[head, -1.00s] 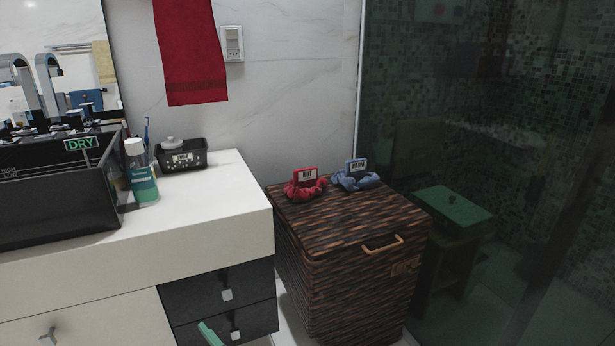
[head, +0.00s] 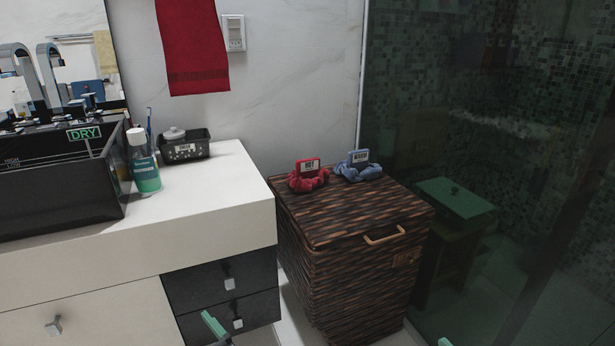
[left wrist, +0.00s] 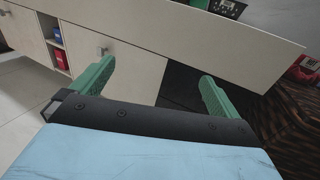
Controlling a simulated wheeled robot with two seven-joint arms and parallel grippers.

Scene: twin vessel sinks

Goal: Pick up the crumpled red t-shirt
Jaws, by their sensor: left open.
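The crumpled red t-shirt (head: 309,182) lies in a small heap on the back left of the wicker hamper's lid (head: 350,215), with a small red-framed sign standing at it. Red also shows at the right edge of the left wrist view (left wrist: 304,72), above the hamper. My left gripper (left wrist: 155,85) is open and empty, its two green fingers apart in front of the vanity. In the head view a green fingertip of it (head: 214,325) shows low before the drawers, well below and left of the t-shirt. A green tip at the bottom edge (head: 444,342) seems to be my right gripper.
A crumpled blue cloth (head: 358,172) with its own sign lies just right of the t-shirt. The white vanity counter (head: 190,205) juts out left of the hamper. A dark glass partition (head: 480,120) stands at the right. The space above the hamper is clear.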

